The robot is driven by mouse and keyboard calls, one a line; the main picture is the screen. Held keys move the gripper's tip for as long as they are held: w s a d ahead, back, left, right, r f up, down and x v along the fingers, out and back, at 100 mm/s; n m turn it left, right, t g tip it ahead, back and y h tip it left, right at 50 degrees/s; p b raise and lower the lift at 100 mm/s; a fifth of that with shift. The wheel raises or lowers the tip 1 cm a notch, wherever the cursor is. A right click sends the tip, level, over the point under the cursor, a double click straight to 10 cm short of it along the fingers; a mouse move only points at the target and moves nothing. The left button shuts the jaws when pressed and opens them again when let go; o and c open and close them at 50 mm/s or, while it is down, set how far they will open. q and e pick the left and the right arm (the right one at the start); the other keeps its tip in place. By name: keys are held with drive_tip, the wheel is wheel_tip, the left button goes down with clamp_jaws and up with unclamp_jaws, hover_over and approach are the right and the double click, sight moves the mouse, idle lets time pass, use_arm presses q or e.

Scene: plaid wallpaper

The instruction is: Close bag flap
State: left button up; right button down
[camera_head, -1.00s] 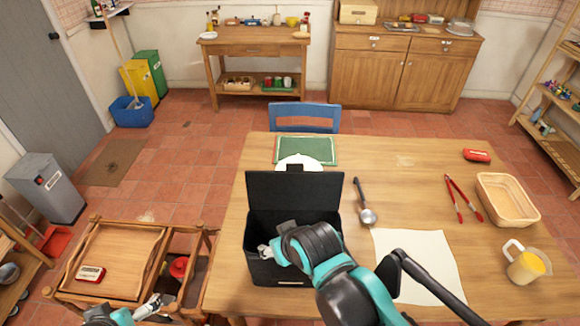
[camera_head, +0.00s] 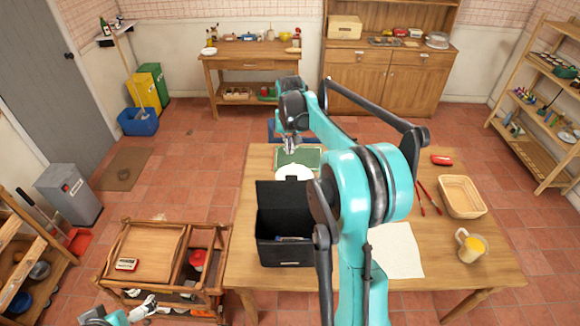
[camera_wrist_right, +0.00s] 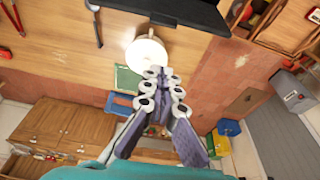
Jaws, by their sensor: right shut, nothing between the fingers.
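The black bag (camera_head: 287,251) stands on the wooden table, and its flap (camera_head: 283,203) is raised upright at the far side. My right gripper (camera_head: 290,149) is shut and empty, beyond the flap and near the white plate in the picture. My right arm covers the bag's right side. In the right wrist view the shut fingers (camera_wrist_right: 160,88) point toward the plate, with the dark flap (camera_wrist_right: 185,10) at the top edge. My left gripper (camera_head: 146,307) is small at the lower left, over the wooden cart, and its jaw state is unclear.
A white plate (camera_head: 294,173) and a green mat (camera_head: 311,157) lie behind the bag. A paper sheet (camera_head: 397,250), red tongs (camera_head: 430,203), a basket (camera_head: 462,196) and a yellow-filled jug (camera_head: 470,247) are to the right. The cart (camera_head: 144,253) stands left of the table.

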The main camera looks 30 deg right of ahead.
drive_tip(key=d+x, duration=0.1)
drive_tip(key=x, duration=1)
drive_tip(key=s+a, duration=0.1)
drive_tip(key=s+a+r, duration=0.1)
drive_tip(key=s, duration=0.1)
drive_tip(key=shift+s+a+p, duration=0.15)
drive_tip(key=shift+a+p, duration=0.05)
drive_tip(key=shift+p, duration=0.15)
